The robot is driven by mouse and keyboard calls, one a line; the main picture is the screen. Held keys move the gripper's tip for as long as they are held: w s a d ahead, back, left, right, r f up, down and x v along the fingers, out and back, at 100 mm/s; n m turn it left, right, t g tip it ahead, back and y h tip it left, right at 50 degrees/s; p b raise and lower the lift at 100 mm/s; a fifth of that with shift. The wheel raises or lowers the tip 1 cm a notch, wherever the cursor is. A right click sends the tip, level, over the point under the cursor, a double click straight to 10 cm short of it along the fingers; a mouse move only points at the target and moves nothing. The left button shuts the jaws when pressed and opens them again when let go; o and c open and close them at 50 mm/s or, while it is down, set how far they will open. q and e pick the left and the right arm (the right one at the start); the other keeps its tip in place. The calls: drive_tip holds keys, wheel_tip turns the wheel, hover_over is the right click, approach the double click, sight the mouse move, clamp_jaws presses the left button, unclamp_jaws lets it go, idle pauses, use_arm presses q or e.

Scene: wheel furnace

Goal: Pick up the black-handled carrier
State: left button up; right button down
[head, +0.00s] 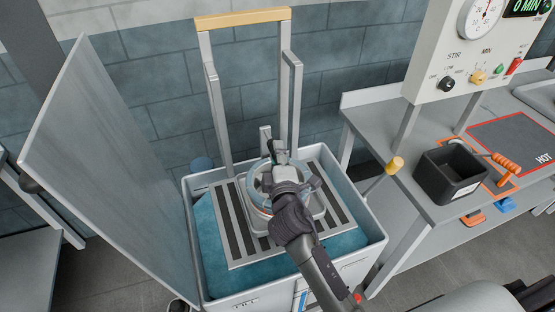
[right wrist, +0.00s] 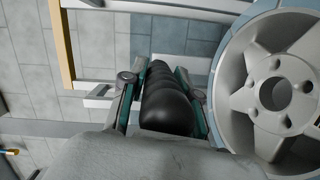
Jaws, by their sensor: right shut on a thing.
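The black-handled carrier shows its ribbed black handle (right wrist: 165,102) between the fingers of my right gripper (right wrist: 163,95) in the right wrist view. My right gripper, also in the head view (head: 279,160), is shut on this handle. A grey five-spoke wheel (right wrist: 282,90) is close beside the handle. In the head view the wheel (head: 262,183) and carrier are over the slatted platform of the tank, largely hidden by my gripper and arm. I cannot tell whether the carrier touches the slats. My left gripper is not in view.
The open tank (head: 375,240) holds blue-green liquid around the slatted platform (head: 238,240). Its lid (head: 105,150) stands raised at left. A tall frame with a yellow bar (head: 243,18) rises behind. At right, a bench (head: 385,120) carries a black bin (head: 450,174) and a control box.

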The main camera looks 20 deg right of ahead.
drive_tip(key=shift+d+r, duration=0.15)
drive_tip(key=shift+r, duration=0.8)
drive_tip(key=s+d+r, duration=0.3)
drive_tip(key=d+r, duration=0.3)
drive_tip(key=d, duration=0.4)
drive_tip(key=shift+s+d+r, duration=0.35)
drive_tip(key=shift+d, duration=0.05)
idle(0.4)
